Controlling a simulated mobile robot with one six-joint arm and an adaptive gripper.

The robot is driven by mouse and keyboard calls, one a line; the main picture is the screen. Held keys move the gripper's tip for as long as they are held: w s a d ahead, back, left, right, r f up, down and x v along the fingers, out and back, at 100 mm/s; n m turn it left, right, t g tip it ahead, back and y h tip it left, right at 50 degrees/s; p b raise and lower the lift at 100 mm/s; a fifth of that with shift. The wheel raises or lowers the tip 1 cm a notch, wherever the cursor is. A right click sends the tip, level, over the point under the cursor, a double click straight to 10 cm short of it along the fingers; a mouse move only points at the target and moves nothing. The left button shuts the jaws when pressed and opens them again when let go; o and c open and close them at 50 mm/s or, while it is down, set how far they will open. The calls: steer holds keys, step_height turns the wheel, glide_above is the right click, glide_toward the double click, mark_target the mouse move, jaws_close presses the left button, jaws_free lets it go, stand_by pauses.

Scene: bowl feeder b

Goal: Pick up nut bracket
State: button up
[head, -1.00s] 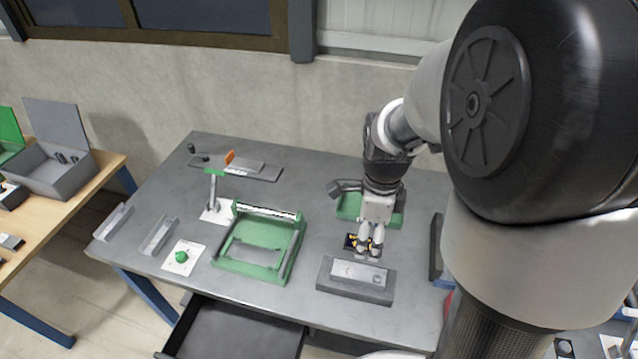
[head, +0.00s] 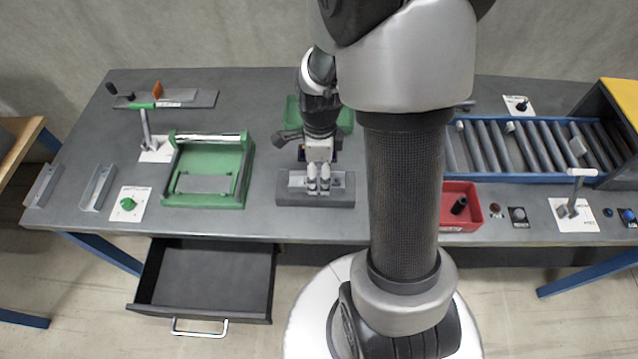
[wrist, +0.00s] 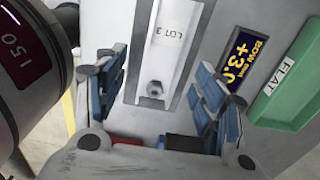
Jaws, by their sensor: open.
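In the wrist view a pale channel-shaped piece marked "LOT 3" (wrist: 172,40) lies in a grey block, with a hex nut (wrist: 154,91) at its near end; I take this as the nut bracket. In the head view the grey block (head: 343,196) stands near the table's front edge, its middle partly hidden by my fingers. My gripper (head: 318,189) is over it, pointing down. In the wrist view my gripper (wrist: 160,88) is open, with one finger pad on each side of the nut end, apparently not touching it.
A green part labelled "FLAT" (wrist: 290,85) and a small display (wrist: 243,60) are close by at right. A green frame (head: 246,180), red bin (head: 472,187) and roller conveyor (head: 520,150) share the table. A drawer (head: 205,285) hangs open below the front edge.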

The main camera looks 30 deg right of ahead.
mark_target(319, 184)
step_height(319, 184, down, 3)
steer(key=shift+w+f+b, duration=0.1)
steer(key=shift+w+b, duration=0.05)
steer(key=shift+b, duration=0.3)
steer(key=c, duration=1.3)
